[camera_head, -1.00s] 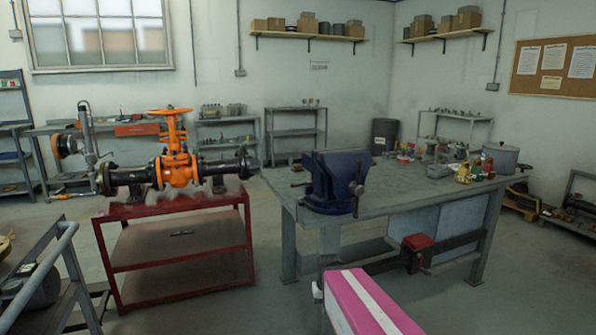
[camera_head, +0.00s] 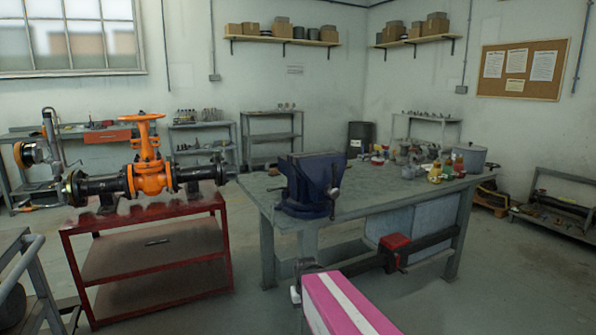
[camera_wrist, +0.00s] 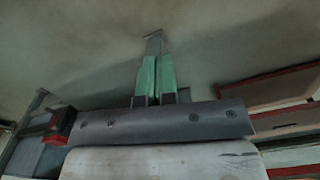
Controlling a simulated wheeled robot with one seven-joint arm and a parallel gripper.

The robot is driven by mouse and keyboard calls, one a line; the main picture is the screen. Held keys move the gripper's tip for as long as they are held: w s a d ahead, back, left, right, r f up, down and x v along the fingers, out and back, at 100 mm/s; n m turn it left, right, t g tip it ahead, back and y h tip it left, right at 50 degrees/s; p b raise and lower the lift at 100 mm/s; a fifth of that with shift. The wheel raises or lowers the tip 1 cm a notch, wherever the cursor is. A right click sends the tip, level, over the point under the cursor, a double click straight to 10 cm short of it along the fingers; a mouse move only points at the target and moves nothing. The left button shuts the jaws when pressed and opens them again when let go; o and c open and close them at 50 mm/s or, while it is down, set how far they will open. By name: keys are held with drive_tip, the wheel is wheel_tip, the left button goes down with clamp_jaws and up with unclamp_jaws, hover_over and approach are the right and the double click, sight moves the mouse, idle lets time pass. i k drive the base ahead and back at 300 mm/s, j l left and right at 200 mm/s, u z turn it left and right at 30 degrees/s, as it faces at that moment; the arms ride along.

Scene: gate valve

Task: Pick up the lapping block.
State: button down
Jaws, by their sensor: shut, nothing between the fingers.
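I cannot make out a lapping block for certain in either view. The workbench (camera_head: 375,202) carries a blue vise (camera_head: 312,184) at its near left corner and a cluster of small items at its far right, too small to tell apart. My gripper (camera_wrist: 155,78) shows in the wrist view, its two green fingers together with nothing between them. In the head view, my pink and white arm is at the bottom centre, in front of the bench; the fingers do not show there.
A red cart (camera_head: 150,262) stands left of the bench, bearing an orange gate valve (camera_head: 150,178) on a dark pipe. A grey pot (camera_head: 469,157) stands at the bench's right end. A grey railed trolley (camera_head: 28,262) is at the lower left. Floor shows between cart and bench.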

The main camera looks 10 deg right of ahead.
sight(274, 173)
drive_tip(key=i+j+u, duration=0.45)
drive_tip(key=i+u, duration=0.4)
drive_tip(key=i+j+z, duration=0.1)
drive_tip(key=i, duration=0.3)
drive_tip(key=i+j+z, duration=0.1)
drive_tip(key=i, duration=0.3)
drive_tip(key=j, duration=0.1)
